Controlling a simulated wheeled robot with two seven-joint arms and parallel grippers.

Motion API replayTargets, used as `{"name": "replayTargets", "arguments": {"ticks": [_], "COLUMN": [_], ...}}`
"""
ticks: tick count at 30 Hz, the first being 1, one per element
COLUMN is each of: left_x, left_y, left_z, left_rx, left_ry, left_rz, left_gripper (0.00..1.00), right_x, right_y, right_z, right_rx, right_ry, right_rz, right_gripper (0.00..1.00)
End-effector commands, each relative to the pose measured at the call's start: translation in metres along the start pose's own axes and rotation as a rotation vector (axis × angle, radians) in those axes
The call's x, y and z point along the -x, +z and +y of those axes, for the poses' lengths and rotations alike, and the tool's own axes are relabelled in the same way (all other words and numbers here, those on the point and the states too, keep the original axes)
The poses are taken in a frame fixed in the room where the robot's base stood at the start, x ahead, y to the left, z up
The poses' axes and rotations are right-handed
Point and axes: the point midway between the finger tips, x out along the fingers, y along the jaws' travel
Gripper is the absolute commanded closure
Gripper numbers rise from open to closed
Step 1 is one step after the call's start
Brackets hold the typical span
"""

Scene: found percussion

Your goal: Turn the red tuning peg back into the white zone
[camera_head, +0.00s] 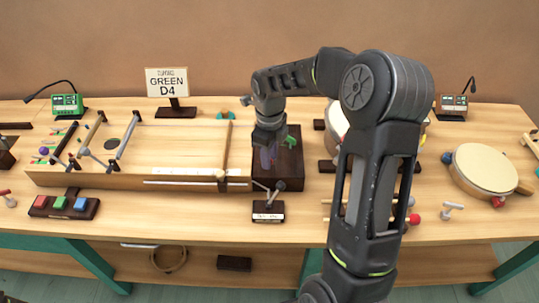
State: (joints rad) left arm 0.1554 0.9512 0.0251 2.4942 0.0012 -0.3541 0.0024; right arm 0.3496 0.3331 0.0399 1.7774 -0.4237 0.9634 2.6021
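My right gripper (268,142) points down over a dark wooden block (290,178) at the right end of a long wooden string box. A green peg (291,141) stands on this block just right of the gripper. A small dull purple-red shape shows at the gripper's tips; I cannot tell whether it is the red tuning peg or part of the gripper. The white zone is not clearly visible, hidden or too small. Whether the fingers are open or shut cannot be seen. My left gripper is out of view.
The string box (170,140) fills the left middle of the table. A sign reading "GREEN D4" (167,83) stands behind it. A lever on a dark base (268,210) is in front of the block. A drum (486,167) lies right. My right arm hides the table's right-middle part.

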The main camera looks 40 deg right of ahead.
Motion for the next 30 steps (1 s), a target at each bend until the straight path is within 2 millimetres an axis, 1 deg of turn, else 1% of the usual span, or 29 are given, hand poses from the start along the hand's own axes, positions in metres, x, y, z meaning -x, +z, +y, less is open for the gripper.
{"name": "replayTargets", "arguments": {"ticks": [1,9,10,30], "left_x": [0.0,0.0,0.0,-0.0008], "left_y": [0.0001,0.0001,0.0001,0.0], "left_z": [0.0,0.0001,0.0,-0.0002], "left_rx": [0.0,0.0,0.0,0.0], "left_ry": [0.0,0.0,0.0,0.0], "left_rz": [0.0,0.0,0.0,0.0], "left_gripper": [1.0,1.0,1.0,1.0], "right_x": [0.0002,0.0005,0.0005,0.0004], "right_y": [0.0001,0.0001,0.0001,0.0003], "right_z": [-0.0001,-0.0001,-0.0001,0.0], "right_rx": [0.0,0.0,0.0,0.015], "right_ry": [0.0,0.0,0.0,0.0], "right_rz": [0.0,0.0,0.0,0.0], "right_gripper": [0.76,0.99,1.0,1.0]}}
